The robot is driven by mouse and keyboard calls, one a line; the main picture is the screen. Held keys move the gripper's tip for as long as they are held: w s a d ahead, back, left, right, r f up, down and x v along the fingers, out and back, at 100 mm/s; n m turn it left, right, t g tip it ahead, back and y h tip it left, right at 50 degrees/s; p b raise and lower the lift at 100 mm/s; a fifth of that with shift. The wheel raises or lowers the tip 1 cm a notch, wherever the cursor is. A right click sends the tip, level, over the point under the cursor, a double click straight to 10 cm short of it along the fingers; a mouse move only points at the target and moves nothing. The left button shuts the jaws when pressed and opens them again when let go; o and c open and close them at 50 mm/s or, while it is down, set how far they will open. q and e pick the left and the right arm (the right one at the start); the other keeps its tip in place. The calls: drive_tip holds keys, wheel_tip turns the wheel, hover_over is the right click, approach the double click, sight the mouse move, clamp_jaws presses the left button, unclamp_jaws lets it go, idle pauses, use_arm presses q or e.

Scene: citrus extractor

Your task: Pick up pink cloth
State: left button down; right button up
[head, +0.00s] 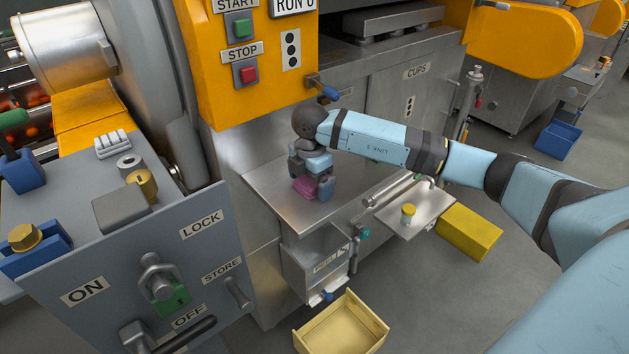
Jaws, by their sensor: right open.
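The pink cloth (305,187) lies as a small folded bundle on the metal shelf (268,195) at the front of the machine. My right gripper (311,186) points down right over the cloth, with its fingers on either side of it. The jaws are open. Whether the fingers touch the cloth cannot be told, as the gripper hides part of it. My left gripper is not in view.
Above is an orange panel (215,85) with START and STOP buttons. A control panel (100,290) with levers fills the left. A yellow open box (345,325) lies on the floor below. A small metal shelf (400,222) with a brass knob sits right.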

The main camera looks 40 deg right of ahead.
drive_tip(key=c, duration=1)
drive_tip(key=shift+s+r, duration=0.2)
drive_tip(key=shift+r, duration=0.3)
drive_tip(key=r, duration=0.4)
drive_tip(key=r+b, duration=0.1)
drive_tip(key=r, duration=0.1)
drive_tip(key=shift+s+d, duration=0.1)
drive_tip(key=shift+s, duration=0.25)
use_arm(q)
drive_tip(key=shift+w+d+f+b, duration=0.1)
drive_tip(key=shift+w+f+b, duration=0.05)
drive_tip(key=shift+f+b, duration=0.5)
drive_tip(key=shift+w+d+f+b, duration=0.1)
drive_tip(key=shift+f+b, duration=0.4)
drive_tip(key=shift+b, duration=0.2)
use_arm(e)
drive_tip(key=shift+s+d, duration=0.25)
drive_tip(key=shift+s, duration=2.9)
drive_tip(key=shift+s+d, duration=0.2)
drive_tip(key=shift+s, duration=2.95)
drive_tip(key=shift+s+d, duration=0.25)
drive_tip(key=shift+s, duration=2.9)
